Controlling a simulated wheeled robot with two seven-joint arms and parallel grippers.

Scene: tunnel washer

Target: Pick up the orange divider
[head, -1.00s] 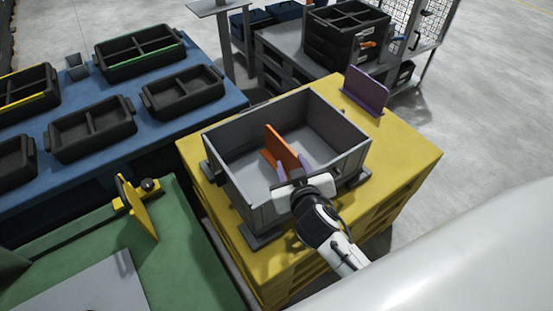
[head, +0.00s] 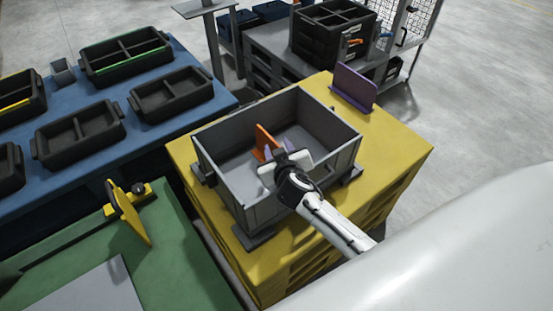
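The orange divider (head: 264,138) stands upright inside the grey open box (head: 229,197) on the yellow stand. My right gripper (head: 279,151) reaches into the box from the lower right. My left gripper is not in view.
A purple divider (head: 354,88) stands on the yellow stand (head: 400,150) behind the box. Black trays (head: 80,135) lie on the blue table at left. A yellow plate (head: 128,212) stands on the green surface. The box walls surround the gripper.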

